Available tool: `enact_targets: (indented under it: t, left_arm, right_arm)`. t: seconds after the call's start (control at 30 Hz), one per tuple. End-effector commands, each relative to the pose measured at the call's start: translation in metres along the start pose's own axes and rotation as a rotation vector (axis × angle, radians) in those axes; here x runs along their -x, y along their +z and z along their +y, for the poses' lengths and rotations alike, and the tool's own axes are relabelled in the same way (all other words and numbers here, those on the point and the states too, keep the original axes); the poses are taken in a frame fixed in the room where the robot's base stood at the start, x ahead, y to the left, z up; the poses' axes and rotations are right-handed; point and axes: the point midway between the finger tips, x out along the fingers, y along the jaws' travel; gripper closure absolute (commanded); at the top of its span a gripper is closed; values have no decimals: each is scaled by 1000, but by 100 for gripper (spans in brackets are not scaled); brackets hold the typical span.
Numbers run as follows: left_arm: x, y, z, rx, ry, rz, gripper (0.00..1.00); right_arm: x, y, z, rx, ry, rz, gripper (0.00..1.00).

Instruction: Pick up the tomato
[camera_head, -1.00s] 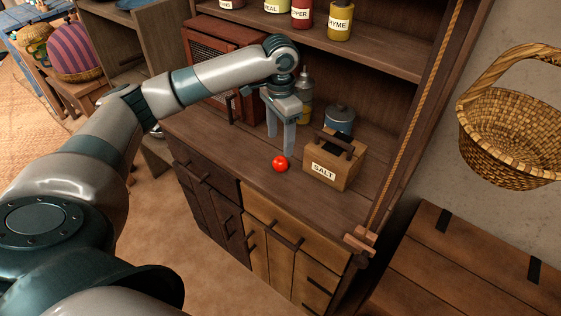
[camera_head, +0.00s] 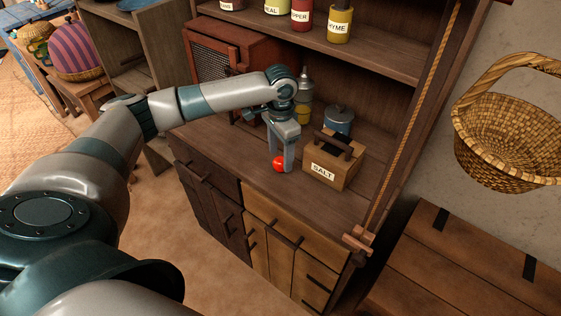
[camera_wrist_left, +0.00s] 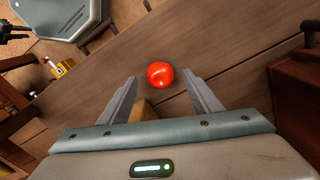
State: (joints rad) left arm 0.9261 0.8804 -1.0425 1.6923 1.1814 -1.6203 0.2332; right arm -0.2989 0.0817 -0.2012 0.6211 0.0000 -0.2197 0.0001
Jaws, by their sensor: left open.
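A small round red tomato (camera_head: 279,163) sits on the brown wooden counter, left of the salt box. My left gripper (camera_head: 281,166) points down over it, and a finger hides part of the tomato in the head view. In the left wrist view the tomato (camera_wrist_left: 160,74) lies on the wood between the lines of the two fingers and just beyond their tips. The left gripper (camera_wrist_left: 158,82) is open and holds nothing. My right gripper is not in view.
The wooden salt box (camera_head: 332,160) stands close to the right of the tomato. A blue lidded pot (camera_head: 339,120) and a bottle (camera_head: 304,100) stand behind. The counter's front edge is near. A wicker basket (camera_head: 510,135) hangs at right.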

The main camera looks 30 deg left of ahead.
Motion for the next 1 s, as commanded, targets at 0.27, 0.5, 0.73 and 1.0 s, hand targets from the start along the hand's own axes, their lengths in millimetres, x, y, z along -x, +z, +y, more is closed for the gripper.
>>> enact_targets:
  t: [0.27, 0.5, 0.73, 1.0]
  left_arm:
    - [-22, 0, 0, -2, 0, 0, 42]
    - [-22, 0, 0, -1, -1, 1, 42]
    - [-22, 0, 0, -1, -1, 1, 49]
    - [-22, 0, 0, -1, -1, 1, 86]
  right_arm:
    - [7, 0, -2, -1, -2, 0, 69]
    - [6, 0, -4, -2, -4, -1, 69]
    - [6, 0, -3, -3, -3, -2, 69]
    - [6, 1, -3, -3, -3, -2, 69]
